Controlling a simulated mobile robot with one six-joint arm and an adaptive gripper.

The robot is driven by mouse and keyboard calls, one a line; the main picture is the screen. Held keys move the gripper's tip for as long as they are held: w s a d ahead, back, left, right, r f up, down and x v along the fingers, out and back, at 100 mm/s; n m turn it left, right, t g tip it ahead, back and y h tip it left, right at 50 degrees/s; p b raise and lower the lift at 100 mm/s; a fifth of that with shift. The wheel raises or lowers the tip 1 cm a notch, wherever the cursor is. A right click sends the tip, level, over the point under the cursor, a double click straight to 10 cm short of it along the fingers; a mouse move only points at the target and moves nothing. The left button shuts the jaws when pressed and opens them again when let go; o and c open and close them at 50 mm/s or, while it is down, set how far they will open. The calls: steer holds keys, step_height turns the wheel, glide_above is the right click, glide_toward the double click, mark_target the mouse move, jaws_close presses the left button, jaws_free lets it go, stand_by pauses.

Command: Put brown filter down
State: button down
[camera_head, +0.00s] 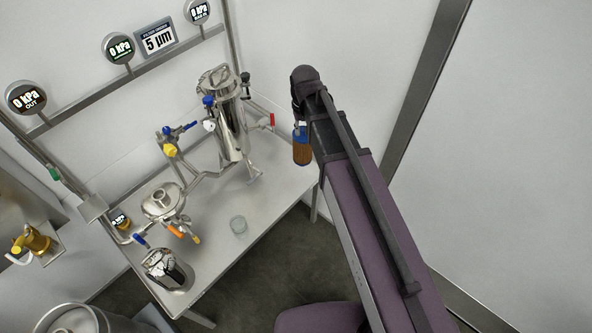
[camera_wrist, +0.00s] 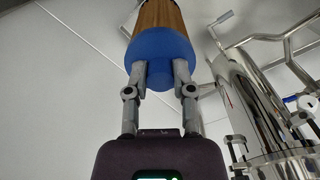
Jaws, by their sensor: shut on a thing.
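The brown filter (camera_head: 302,152) has a brown ribbed body and a blue end cap, and hangs upright near the right end of the table in the head view. In the wrist view, the filter (camera_wrist: 158,20) shows its blue cap between the fingertips. My gripper (camera_wrist: 160,73) is shut on the blue cap. In the head view my arm hides most of the gripper. The filter appears held above table height, beside the table's right edge; its exact height cannot be told.
The table's front right is bare. Gauges (camera_head: 118,48) hang on a rail behind.

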steer(key=a+f+n+b, duration=0.3)
steer(key=f+b, duration=1.7)
steer(key=b, duration=0.1)
steer(key=shift+s+a+f+n, duration=0.2)
steer(key=shift+s+f+n, duration=0.1)
steer(key=shift+f, duration=0.1)
steer(key=shift+w, duration=0.15)
steer(key=w+f+b, duration=0.1)
steer(key=w, duration=1.4)
steer(key=shift+w+f, duration=0.25)
steer(key=shift+w, duration=0.15)
steer(key=shift+f+b, duration=1.75)
steer(key=shift+b, duration=0.2)
steer(key=shift+f, duration=0.2)
